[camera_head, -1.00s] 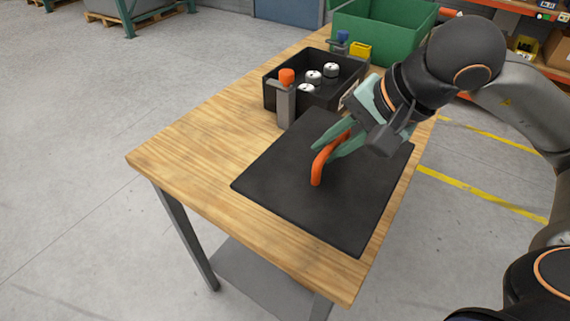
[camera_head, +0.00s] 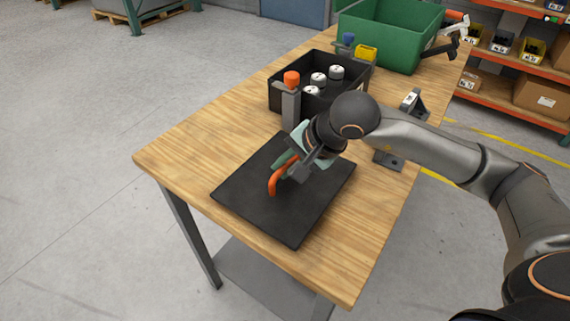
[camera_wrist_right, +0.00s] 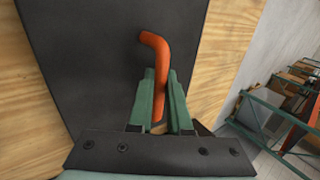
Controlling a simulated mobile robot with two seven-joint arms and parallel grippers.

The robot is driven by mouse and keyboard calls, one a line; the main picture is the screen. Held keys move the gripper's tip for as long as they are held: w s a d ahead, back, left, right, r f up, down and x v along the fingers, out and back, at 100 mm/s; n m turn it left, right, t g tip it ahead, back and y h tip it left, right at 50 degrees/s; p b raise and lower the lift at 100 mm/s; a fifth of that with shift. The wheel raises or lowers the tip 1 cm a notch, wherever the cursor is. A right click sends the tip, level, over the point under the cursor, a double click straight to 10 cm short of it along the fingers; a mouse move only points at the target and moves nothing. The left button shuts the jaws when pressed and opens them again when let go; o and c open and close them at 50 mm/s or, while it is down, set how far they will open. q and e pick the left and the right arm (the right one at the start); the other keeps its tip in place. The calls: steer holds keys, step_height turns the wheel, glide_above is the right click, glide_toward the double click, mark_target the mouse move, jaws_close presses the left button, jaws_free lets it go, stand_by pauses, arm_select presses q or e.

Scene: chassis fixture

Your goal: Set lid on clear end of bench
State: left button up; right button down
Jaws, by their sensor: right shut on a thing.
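The lid (camera_head: 255,205) is a flat black square plate with an orange bent handle (camera_head: 273,183). It is over the near part of the wooden bench top, level; I cannot tell whether it touches the wood. My right gripper (camera_head: 282,172) is shut on the handle from above with its green fingers. In the right wrist view the fingers (camera_wrist_right: 160,105) close around the orange handle (camera_wrist_right: 161,60), and the lid's black face (camera_wrist_right: 95,50) fills the middle. The bench (camera_head: 190,150) shows bare wood left of and in front of the lid. My left gripper is not in view.
A black open box (camera_head: 322,108) with white-topped cylinders stands behind the lid. A grey post with an orange cap (camera_head: 291,80) is close to the lid's far edge. A green bin (camera_head: 390,35) is at the far end. Small metal fixtures (camera_head: 390,160) sit at the right.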

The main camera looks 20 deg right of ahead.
steer(key=shift+f+b, duration=0.2)
steer(key=shift+b, duration=0.1)
steer(key=c, duration=0.8)
jaws_free()
steer(key=shift+c, duration=0.2)
steer(key=shift+r, duration=0.1)
steer(key=shift+r+p, duration=0.25)
steer(key=shift+p, duration=0.15)
steer(key=v, duration=1.1)
steer(key=shift+s+r, duration=0.3)
